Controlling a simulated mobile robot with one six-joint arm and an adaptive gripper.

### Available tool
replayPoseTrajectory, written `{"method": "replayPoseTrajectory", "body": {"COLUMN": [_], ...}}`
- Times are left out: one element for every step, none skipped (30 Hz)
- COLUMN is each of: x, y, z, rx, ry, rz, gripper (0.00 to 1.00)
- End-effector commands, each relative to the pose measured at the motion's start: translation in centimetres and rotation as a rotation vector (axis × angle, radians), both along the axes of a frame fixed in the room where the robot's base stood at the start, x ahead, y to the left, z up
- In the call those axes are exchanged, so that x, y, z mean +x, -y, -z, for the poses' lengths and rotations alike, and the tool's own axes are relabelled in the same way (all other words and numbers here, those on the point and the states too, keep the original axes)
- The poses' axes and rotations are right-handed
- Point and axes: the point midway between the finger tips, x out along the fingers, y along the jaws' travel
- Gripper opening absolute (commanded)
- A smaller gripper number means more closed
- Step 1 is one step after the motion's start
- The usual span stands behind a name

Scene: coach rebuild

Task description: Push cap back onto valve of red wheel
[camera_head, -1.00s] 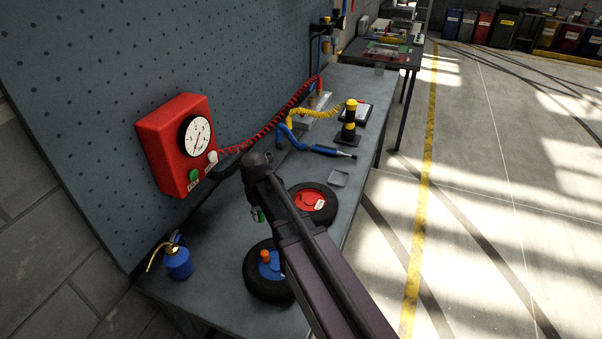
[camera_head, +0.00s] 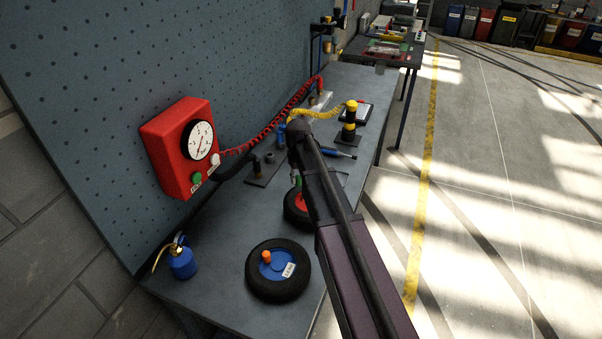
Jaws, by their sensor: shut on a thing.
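The red wheel (camera_head: 291,213), a black tyre with a red hub, lies flat on the bench. My arm covers its right part, and its valve cannot be made out. My gripper (camera_head: 297,185) shows only in part at the left edge of my arm, just above the far side of the red wheel. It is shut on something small. A green bit shows there, likely the cap, but it is too small to be sure. Whether it touches the wheel cannot be told.
A blue-hubbed wheel (camera_head: 295,283) with an orange piece (camera_head: 266,256) lies nearer on the bench (camera_head: 215,300). The red gauge box (camera_head: 165,150) is on the pegboard. A dark plate with posts (camera_head: 262,172) and a yellow-black stand (camera_head: 349,125) are farther back.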

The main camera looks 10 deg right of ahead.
Motion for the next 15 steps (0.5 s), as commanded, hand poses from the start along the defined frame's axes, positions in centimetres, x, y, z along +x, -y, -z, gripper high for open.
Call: {"method": "replayPoseTrajectory", "body": {"x": [0.43,0.54,0.65,0.71,0.75,0.77,0.78,0.77,0.76,0.75,0.74,0.74,0.74,0.74,0.74], "y": [0.51,0.74,0.99,1.13,1.23,1.32,1.35,1.36,1.37,1.36,1.36,1.36,1.36,1.36,1.37], "z": [-0.18,-0.21,-0.23,-0.24,-0.25,-0.25,-0.24,-0.24,-0.23,-0.23,-0.22,-0.22,-0.22,-0.22,-0.22], "rx": [0.000,0.000,0.000,0.000,0.000,0.000,0.000,0.000,0.000,0.000,0.000,0.000,0.000,0.000,0.000], "ry": [0.000,0.000,0.000,0.000,0.000,0.000,0.000,0.000,0.000,0.000,0.000,0.000,0.000,0.000,0.000], "rz": [0.007,0.010,0.014,0.016,0.017,0.018,0.019,0.019,0.019,0.019,0.019,0.019,0.019,0.019,0.019], "gripper": [0.09,0.09,0.09,0.09,0.09,0.09,0.09,0.09,0.09,0.09,0.09,0.09,0.09,0.09,0.09]}}
